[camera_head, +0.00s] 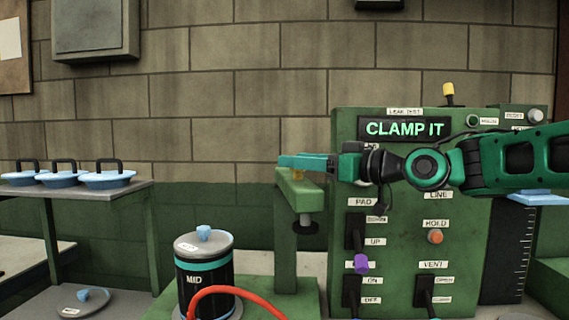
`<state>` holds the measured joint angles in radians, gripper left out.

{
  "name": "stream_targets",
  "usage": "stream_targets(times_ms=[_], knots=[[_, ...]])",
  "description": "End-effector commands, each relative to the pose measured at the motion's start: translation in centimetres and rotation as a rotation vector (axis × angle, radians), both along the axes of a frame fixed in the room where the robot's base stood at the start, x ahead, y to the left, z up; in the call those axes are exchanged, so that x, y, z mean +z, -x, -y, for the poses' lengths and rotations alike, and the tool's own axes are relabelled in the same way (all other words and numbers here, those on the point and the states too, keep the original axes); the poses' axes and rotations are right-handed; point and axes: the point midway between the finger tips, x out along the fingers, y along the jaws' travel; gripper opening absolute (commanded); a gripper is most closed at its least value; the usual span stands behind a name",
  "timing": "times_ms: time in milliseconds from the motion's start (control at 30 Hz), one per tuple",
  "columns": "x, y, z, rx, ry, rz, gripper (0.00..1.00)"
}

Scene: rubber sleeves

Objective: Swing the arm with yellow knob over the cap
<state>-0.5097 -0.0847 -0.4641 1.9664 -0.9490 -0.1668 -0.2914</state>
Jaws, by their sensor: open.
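The green swing arm (303,196) sits on top of a green post, with a black pad (306,227) hanging under its near end. Its yellow knob (297,174) is at the far end, partly hidden by my gripper. My gripper (303,163) reaches in from the right, seen side-on, its teal fingers level at the knob. The fingers are open; whether they touch the knob I cannot tell. The grey cap (203,243) with a blue knob tops a black canister marked MID (205,280), left of the post. The pad is right of the cap, not over it.
A green panel (395,215) reading CLAMP IT stands behind my arm, with switches and another yellow-topped part (448,91). A red hose (235,291) curves before the canister. Blue lids (108,180) sit on a left shelf; another lid (80,302) lies below.

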Motion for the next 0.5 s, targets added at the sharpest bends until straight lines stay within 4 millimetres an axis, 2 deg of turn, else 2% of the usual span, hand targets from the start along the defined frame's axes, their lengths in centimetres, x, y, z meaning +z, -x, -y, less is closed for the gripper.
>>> stream_targets(times_ms=[33,200,500], knots=[[0.0,-0.4,-0.9,0.004,0.001,-0.001,0.45],[0.0,-1.7,-2.8,0.003,0.0,0.0,0.45],[0.0,-2.5,-3.9,0.002,-0.001,0.0,0.45]])
